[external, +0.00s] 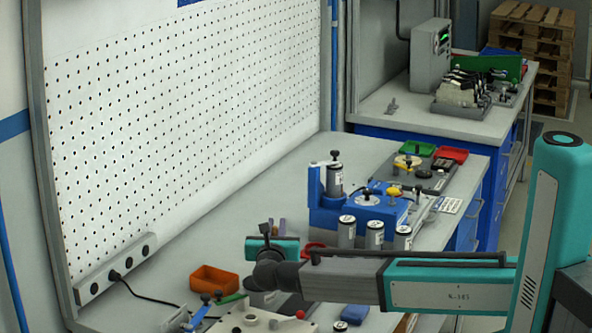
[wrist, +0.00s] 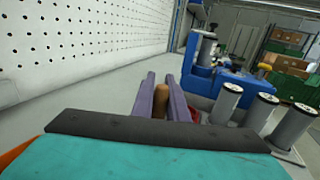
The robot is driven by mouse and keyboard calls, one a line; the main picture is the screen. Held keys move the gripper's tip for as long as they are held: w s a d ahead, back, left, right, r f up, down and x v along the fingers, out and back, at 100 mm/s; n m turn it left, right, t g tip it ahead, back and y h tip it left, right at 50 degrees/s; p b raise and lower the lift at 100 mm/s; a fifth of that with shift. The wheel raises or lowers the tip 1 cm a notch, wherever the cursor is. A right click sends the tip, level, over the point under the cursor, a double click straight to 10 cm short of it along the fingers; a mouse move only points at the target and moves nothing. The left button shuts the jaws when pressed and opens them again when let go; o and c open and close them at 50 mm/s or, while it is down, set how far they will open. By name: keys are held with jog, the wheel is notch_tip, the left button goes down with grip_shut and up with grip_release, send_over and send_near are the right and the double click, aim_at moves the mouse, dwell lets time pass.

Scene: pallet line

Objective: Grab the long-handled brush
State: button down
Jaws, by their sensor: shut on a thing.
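My gripper (wrist: 160,98) has two purple fingers, shut on a brown, rounded, wood-like piece that I take to be the handle of the long-handled brush (wrist: 160,103). Only a short stretch of it shows between the fingers; the bristles and the rest are hidden. In the external view my gripper (external: 276,227) is over the near part of the workbench, with its fingers towards the back. I cannot make out the brush there, nor tell whether it touches the bench.
An orange bin (external: 215,281) lies left of my gripper. A white pegboard (external: 190,120) rises along the left. The bench beyond my gripper (external: 300,180) is clear.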

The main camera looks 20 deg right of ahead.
jog(key=shift+r, duration=0.2)
notch_tip(320, 180, up, 10)
jog(key=b, duration=0.2)
jog(key=shift+f+b, duration=0.2)
jog(key=shift+b, duration=0.2)
dwell(0.8)
